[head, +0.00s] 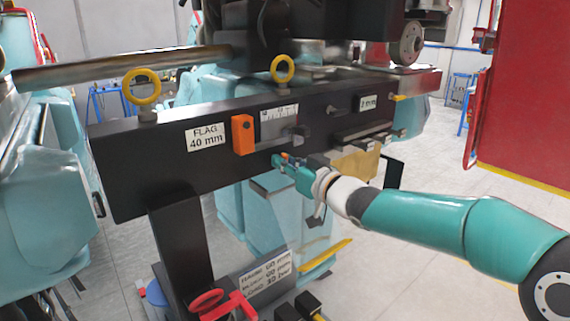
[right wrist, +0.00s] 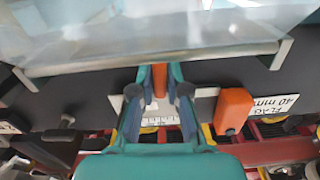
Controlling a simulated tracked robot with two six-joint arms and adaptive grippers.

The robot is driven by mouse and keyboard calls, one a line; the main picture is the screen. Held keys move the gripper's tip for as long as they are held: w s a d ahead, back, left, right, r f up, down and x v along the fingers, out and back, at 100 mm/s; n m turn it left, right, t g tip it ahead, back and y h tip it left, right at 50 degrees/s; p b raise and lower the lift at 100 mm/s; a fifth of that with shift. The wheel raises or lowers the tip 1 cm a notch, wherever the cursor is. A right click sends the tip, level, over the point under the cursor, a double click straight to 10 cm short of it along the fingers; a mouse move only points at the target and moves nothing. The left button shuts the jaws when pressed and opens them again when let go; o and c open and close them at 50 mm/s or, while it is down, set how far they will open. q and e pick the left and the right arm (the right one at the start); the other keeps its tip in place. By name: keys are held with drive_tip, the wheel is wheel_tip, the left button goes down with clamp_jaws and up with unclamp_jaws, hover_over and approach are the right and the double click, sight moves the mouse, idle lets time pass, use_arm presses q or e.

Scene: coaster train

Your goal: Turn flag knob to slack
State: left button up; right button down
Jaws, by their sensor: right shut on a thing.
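My right gripper (head: 283,161) is at the front of the black beam (head: 165,165), just below the scale plate (head: 278,122). In the right wrist view its fingers (right wrist: 159,82) are shut on a narrow orange piece (right wrist: 160,77), mostly hidden between them. I take this piece for the flag knob, but its full shape and angle do not show. A separate orange block (head: 243,135) sits at the left of the scale, beside the "FLAG 40 mm" label (head: 206,136). The block also shows in the right wrist view (right wrist: 234,110). My left gripper is not in view.
Two yellow eye rings (head: 142,87) stand on the beam's top. A grey ledge (head: 362,132) sticks out to the right of my right gripper. Below are a red handle (head: 230,306) and a label plate (head: 266,276). A red panel (head: 530,90) stands at the right.

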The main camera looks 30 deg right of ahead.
drive_tip(key=shift+n, duration=0.6)
drive_tip(key=c, duration=1.2)
unclamp_jaws()
drive_tip(key=s, duration=1.2)
drive_tip(key=shift+d, duration=0.45)
drive_tip(key=shift+f, duration=0.1)
